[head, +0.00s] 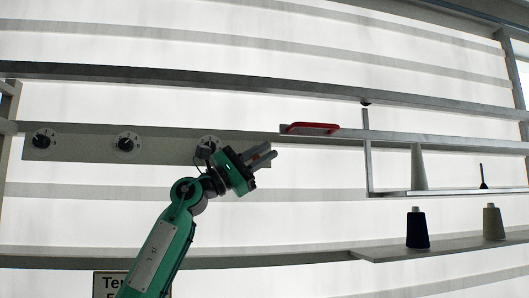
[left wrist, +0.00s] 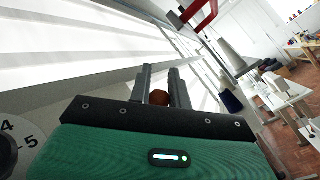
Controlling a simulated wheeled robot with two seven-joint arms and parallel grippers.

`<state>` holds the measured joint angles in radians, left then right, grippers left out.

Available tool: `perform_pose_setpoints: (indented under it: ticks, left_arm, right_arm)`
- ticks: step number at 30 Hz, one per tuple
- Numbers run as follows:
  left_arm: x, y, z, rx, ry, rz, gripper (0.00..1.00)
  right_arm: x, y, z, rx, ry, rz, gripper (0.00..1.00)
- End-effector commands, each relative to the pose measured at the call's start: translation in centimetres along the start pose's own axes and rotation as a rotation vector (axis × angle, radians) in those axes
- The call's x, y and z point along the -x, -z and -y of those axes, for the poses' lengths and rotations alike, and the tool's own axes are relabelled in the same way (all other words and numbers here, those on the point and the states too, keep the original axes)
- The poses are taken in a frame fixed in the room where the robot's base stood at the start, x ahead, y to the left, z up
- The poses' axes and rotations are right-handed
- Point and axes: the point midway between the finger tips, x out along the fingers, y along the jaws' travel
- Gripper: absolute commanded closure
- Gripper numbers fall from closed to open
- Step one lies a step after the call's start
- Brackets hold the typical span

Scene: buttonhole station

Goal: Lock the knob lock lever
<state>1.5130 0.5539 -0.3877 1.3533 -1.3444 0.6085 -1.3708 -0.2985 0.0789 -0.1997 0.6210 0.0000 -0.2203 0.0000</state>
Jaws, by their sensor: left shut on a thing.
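My left gripper (head: 264,155) reaches up from below in the head view, just right of the rightmost dial. It is shut on a small orange-brown rounded piece, which shows between its fingers in the left wrist view (left wrist: 160,97). The fingers hide most of this piece, and I cannot tell for certain whether it is the lock lever's end. The rightmost dial knob (head: 206,142) is partly hidden by my gripper. Two more dial knobs, a middle one (head: 125,143) and a left one (head: 43,139), sit on the same grey panel. My right gripper is not in view.
A red handle (head: 313,127) is on the rail right of my gripper; it also shows in the left wrist view (left wrist: 198,12). Shelves at the right hold a grey cone (head: 418,168), a dark spool (head: 417,230) and a beige spool (head: 493,223).

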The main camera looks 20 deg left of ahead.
Motion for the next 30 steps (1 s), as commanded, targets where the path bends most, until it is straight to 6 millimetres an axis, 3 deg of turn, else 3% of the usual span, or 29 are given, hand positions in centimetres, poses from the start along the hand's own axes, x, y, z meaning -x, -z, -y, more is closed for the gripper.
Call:
perform_pose_setpoints:
  ticks: [4, 12, 13, 16, 30]
  left_arm:
    - [0.1, 0.3, -0.2, -0.002, -0.004, -0.002, 1.00]
    - [0.1, 0.3, -0.1, -0.002, -0.003, -0.004, 1.00]
    - [0.1, 0.3, -0.1, -0.002, -0.003, -0.004, 0.75]
    - [0.1, 0.3, -0.1, -0.002, -0.002, -0.003, 0.57]
    - [0.2, 0.2, 0.1, -0.002, 0.001, -0.001, 0.57]
  right_arm:
    - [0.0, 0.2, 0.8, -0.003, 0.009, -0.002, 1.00]
    - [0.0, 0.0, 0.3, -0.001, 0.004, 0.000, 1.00]
    - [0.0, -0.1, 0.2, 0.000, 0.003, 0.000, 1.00]
    - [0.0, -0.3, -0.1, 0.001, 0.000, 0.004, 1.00]
    - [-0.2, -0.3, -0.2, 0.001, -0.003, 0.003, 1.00]
